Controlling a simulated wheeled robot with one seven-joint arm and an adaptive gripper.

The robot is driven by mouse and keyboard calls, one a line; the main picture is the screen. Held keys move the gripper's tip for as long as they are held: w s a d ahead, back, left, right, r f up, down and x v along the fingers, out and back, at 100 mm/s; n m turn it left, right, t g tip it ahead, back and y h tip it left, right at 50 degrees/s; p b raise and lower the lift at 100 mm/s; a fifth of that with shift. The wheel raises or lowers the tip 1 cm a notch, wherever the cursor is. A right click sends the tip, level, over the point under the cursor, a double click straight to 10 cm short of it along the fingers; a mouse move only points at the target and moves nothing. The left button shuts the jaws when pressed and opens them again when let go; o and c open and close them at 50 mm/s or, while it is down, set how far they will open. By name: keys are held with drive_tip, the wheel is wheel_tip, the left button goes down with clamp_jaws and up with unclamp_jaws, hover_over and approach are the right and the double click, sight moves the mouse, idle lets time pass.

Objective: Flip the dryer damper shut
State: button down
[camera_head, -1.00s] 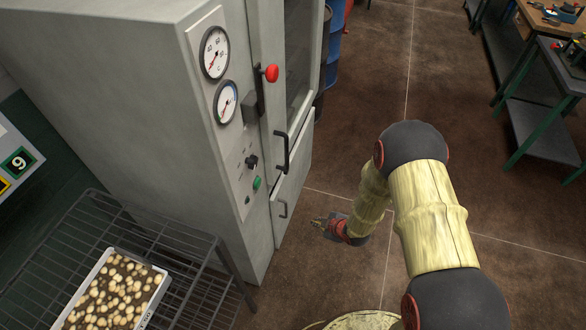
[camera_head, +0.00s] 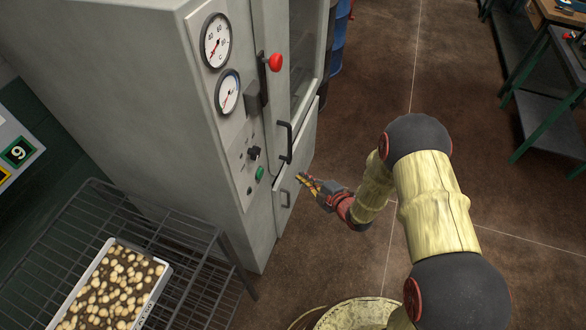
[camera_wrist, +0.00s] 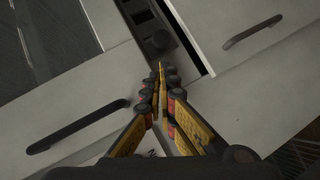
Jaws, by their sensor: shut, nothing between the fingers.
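The dryer (camera_head: 150,90) is a tall grey cabinet on the left in the head view. A lever with a red ball knob (camera_head: 275,62), which looks like the damper lever, sticks out beside a dark slotted plate, with the knob at the upper end. My gripper (camera_head: 303,181) is shut and empty, to the right of the lower door front and well below the red knob. In the wrist view my fingertips (camera_wrist: 159,68) meet in front of a dark plate with a dark block (camera_wrist: 157,42). The red knob does not show there.
Two round gauges (camera_head: 216,40) and a small control panel (camera_head: 250,165) are on the dryer's front. A black door handle (camera_head: 286,142) stands out near my gripper. A wire rack (camera_head: 190,240) holds a tray (camera_head: 165,275) at lower left.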

drive_tip(key=b+x, duration=0.3)
drive_tip(key=x, duration=0.6)
drive_tip(key=shift+w+a, duration=0.3)
drive_tip(key=shift+w+f, duration=0.1)
